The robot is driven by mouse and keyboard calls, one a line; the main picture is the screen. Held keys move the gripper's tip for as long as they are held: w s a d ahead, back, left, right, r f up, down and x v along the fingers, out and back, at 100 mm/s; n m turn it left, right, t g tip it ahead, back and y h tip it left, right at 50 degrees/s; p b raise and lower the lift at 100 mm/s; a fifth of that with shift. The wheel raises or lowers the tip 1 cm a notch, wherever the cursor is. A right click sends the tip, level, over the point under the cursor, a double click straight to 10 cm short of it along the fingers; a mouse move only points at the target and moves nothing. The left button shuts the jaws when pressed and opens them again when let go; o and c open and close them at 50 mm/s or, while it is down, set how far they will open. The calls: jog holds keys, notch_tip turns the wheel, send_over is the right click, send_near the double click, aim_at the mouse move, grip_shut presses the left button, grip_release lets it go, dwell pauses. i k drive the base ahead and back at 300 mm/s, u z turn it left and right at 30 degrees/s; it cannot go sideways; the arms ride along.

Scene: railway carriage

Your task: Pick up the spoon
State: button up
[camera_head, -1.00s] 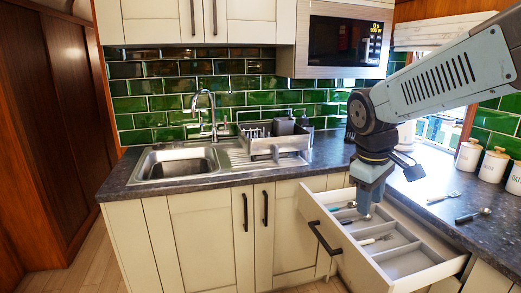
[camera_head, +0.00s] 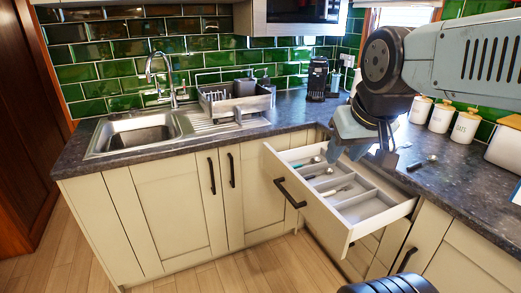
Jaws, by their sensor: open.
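A dark-handled spoon or scoop (camera_head: 422,163) lies on the dark worktop, right of my gripper. The open drawer (camera_head: 348,232) holds small utensils: two spoon-like ones (camera_head: 307,162) (camera_head: 319,175) in the left compartments and a fork-like one (camera_head: 338,190) in a middle compartment. My gripper (camera_head: 362,157) points down over the drawer's far end and the worktop edge. Its jaws are open, with nothing seen between them. It is apart from the dark-handled spoon. My gripper and arm hide part of the worktop behind them.
A sink (camera_head: 140,135) and a dish rack (camera_head: 240,103) stand on the left worktop. A black appliance (camera_head: 317,80) stands in the corner. White canisters (camera_head: 440,115) line the right wall. The drawer juts out over the floor, and its right compartment (camera_head: 365,207) is empty.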

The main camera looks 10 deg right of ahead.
aim_at(431, 158)
jog(key=z, duration=1.55)
jog(key=k, duration=0.35)
jog(key=u, duration=0.3)
jog(key=i, duration=0.85)
jog(key=u, duration=0.5)
